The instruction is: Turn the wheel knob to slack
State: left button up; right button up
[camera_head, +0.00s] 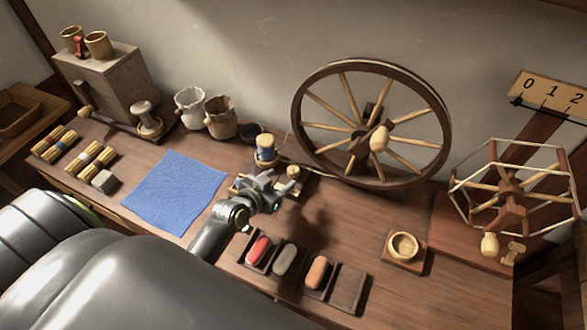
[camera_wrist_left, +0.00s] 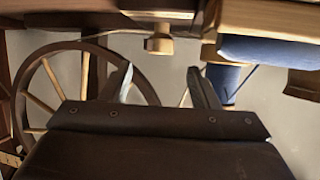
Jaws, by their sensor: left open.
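The large spoked wheel (camera_head: 299,118) stands upright on the bench against the wall; part of it shows in the left wrist view (camera_wrist_left: 24,78). A pale rounded wooden knob (camera_head: 379,139) sits by its hub. A smaller round wooden knob (camera_head: 293,172) is on the mount left of the wheel; a wooden knob in the left wrist view (camera_wrist_left: 159,45), apparently the same one, lies beyond my fingertips. My left gripper (camera_head: 277,188) is open and empty just in front of this mount, and also shows in the left wrist view (camera_wrist_left: 160,72). My right gripper is out of view.
A blue-wound spool (camera_head: 265,150) stands beside the small knob. A tray of coloured oblong pieces (camera_head: 348,292) lies in front of my left gripper. A blue cloth (camera_head: 175,191) lies left, a small bowl (camera_head: 403,246) right. A spoked reel (camera_head: 511,200) stands at far right.

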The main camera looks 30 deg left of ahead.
aim_at(292, 171)
pick_arm(q)
jog(key=x, duration=0.8)
jog(key=shift+w, duration=0.1)
jog(key=c, duration=0.9)
